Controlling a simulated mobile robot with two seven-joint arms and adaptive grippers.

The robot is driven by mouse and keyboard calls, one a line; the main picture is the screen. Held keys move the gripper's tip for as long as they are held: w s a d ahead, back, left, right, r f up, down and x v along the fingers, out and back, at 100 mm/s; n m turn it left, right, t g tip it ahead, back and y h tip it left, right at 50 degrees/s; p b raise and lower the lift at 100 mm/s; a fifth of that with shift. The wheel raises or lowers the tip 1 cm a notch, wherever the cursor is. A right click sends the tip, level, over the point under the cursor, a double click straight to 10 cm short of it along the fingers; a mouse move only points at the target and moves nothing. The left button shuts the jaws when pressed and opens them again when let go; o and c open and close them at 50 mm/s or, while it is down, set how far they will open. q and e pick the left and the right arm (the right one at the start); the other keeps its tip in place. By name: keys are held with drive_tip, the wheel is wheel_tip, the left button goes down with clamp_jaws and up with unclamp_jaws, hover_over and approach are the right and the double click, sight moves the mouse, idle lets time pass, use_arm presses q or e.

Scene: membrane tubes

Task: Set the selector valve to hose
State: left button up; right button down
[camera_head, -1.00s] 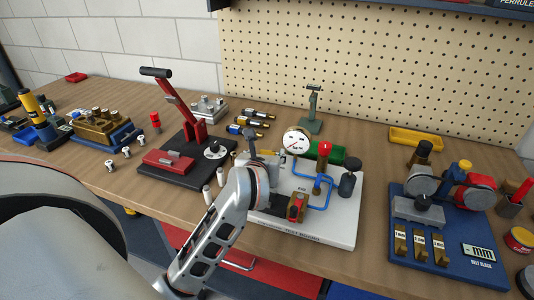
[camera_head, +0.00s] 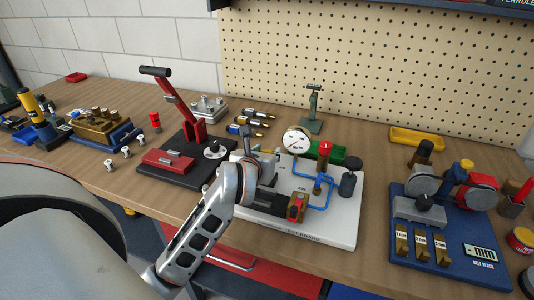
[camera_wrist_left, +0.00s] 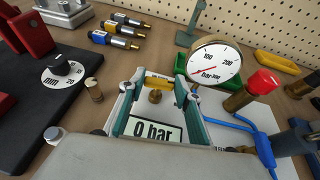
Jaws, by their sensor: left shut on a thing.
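The white test board (camera_head: 340,228) stands at the bench front. My left gripper (camera_head: 262,160) is over its back left part in the head view. In the left wrist view, the teal fingers of my left gripper (camera_wrist_left: 160,76) reach down on both sides of a yellow bar-like part (camera_wrist_left: 158,82), which looks like the selector valve's handle, and are shut on it. Its pointing direction and label are too small to read. A small brass knob (camera_wrist_left: 155,97) and a display reading 0 bar (camera_wrist_left: 152,130) lie between the fingers. My right gripper is not in view.
A pressure gauge (camera_head: 296,140), a red-topped valve (camera_head: 325,150), blue tubing (camera_head: 318,180) and a black knob (camera_head: 350,180) crowd the board right of the gripper. A black press with a red lever (camera_head: 178,100) stands left. A blue belt block (camera_head: 448,262) stands right.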

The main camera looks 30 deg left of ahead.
use_arm(q)
drive_tip(key=shift+a+f+m+h+b, duration=0.1)
drive_tip(key=shift+m+h+b, duration=0.25)
drive_tip(key=shift+m+h, duration=0.3)
drive_tip(key=o, duration=1.1)
drive_tip(key=shift+v, duration=3.8)
drive_tip(key=shift+f, duration=0.1)
drive_tip(key=shift+s, duration=0.1)
